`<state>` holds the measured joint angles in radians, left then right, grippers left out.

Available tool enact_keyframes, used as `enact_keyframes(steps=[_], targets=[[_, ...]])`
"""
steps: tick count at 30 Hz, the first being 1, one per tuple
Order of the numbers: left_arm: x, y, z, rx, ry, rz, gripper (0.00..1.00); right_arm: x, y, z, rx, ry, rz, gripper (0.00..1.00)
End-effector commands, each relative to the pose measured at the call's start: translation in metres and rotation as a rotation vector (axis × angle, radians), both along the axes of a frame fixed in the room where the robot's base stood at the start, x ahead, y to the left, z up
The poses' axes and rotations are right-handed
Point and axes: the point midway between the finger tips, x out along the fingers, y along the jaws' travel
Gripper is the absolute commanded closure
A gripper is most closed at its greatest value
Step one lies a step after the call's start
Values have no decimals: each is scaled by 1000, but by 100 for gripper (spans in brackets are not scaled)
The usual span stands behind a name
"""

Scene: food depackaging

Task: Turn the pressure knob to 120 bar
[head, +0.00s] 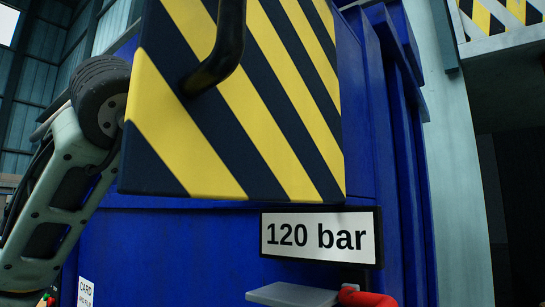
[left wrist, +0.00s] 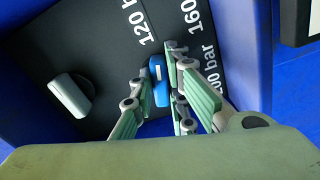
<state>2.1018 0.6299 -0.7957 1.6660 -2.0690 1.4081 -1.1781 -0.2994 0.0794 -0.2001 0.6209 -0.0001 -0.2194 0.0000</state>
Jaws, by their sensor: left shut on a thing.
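The blue pressure knob (left wrist: 160,88) sits on a dark panel in the left wrist view, with a small white mark on it. Printed labels curve around it: "120 b" (left wrist: 139,28), cut short, "160" (left wrist: 196,14) and "200 bar" (left wrist: 210,68). The mark faces the gap between the 120 and 160 labels; its exact setting is hard to tell. My left gripper (left wrist: 158,98) is shut on the blue knob, with fingers on both its sides. In the head view the knob and the fingertips are hidden. My right gripper is not in view.
A pale grey knob (left wrist: 70,95) is left of the fingers on the same panel. In the head view a yellow-black striped block (head: 240,110) juts from the blue machine (head: 385,130). A "120 bar" sign (head: 318,237) is below it, above a grey plate (head: 292,294) and red part (head: 365,298).

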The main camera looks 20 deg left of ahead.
Motion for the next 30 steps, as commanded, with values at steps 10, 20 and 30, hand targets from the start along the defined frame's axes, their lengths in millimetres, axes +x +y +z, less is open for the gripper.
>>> enact_keyframes(steps=[10,20,30], targets=[[0,0,-1,-200,77,1,100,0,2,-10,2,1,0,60],[0,0,-1,-270,104,3,100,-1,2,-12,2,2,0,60],[1,0,-1,-274,107,3,100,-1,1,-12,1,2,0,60]])
